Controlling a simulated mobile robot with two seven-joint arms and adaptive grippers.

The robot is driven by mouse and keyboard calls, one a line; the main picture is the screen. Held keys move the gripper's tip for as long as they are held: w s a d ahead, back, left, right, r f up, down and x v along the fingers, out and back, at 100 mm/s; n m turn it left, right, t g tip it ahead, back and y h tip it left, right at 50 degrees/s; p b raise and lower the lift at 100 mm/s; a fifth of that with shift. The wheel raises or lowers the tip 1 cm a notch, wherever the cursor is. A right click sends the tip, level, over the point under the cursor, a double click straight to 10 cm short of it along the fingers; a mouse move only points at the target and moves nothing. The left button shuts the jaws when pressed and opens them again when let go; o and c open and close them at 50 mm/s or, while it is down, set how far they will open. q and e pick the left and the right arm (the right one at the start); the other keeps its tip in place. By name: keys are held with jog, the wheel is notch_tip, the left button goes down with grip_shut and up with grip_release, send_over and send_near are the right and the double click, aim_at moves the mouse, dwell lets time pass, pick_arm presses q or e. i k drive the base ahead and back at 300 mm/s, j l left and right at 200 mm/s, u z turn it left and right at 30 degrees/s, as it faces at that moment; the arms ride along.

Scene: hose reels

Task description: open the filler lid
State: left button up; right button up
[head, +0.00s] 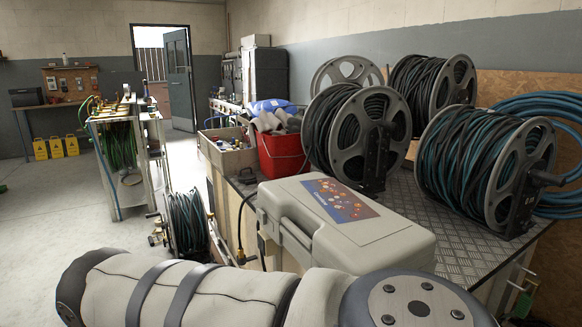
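I cannot make out a filler lid in the head view. The nearest lidded thing is a beige plastic case (375,238) with a printed label on its top, on the metal-topped bench. Its top looks closed, and its lower front is hidden behind one of my arm's links, which crosses the bottom of the picture. Neither of my grippers is in view.
Several hose reels (490,165) stand on the bench's tread-plate top (460,255). A red bucket (282,155) and a parts box (228,158) are behind the case. A hose cart (118,145) stands left. The floor (50,220) at left is mostly clear.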

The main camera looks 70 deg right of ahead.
aim_at(242, 177)
jog(key=i+l+z, duration=0.4)
jog(key=i+z, duration=0.4)
jog(key=i+l+z, duration=0.15)
jog(key=i+z, duration=0.2)
jog(key=i+j+z, duration=0.1)
jog(key=i+z, duration=0.3)
